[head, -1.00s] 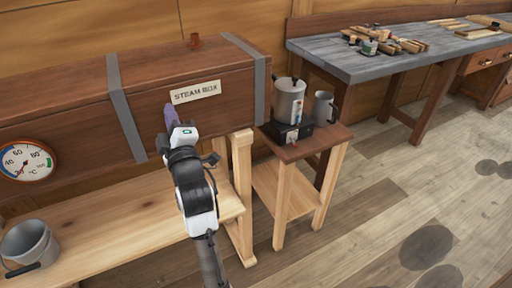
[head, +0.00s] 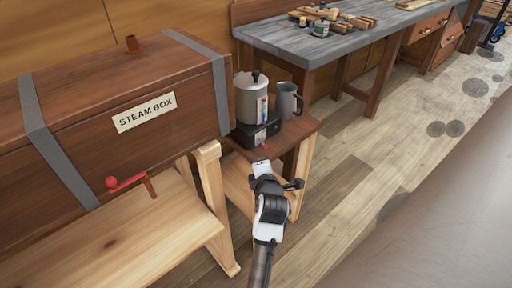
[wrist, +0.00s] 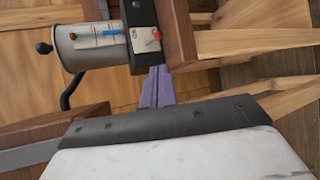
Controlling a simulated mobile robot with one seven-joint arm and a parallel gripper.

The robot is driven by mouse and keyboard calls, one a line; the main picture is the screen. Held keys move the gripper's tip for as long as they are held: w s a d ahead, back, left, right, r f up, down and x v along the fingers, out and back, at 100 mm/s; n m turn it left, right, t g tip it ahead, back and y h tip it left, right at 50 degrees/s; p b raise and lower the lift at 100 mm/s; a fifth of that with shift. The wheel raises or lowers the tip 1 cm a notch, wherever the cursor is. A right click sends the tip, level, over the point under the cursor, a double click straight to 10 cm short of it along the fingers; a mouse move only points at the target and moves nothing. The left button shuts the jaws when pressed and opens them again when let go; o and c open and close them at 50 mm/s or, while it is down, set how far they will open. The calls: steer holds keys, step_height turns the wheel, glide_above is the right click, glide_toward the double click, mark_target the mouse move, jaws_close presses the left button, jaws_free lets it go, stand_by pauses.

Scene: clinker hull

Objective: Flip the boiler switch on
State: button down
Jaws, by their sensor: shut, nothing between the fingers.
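The boiler (head: 251,98) is a silver pot with a black lid knob on a black base (head: 245,135), standing on a small wooden stand (head: 232,150). It also shows, lying sideways, in the wrist view (wrist: 88,48). A pale plate with a small red-tipped switch (wrist: 156,36) is on the front of the base. I cannot tell the switch's position. My gripper (head: 261,163) is in front of the stand, below the base in the head view. In the wrist view its purple fingers (wrist: 158,74) are shut, empty, and point at the base near the switch. I cannot tell whether they touch it.
A grey mug (head: 287,101) stands right of the boiler. The wooden steam box (head: 180,90) is to the left, with a red handle (head: 125,184) low on its front. A workbench (head: 335,40) with tools is behind.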

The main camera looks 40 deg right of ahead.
mark_target(262, 143)
steer(key=p+x, duration=0.2)
steer(key=x, duration=0.8)
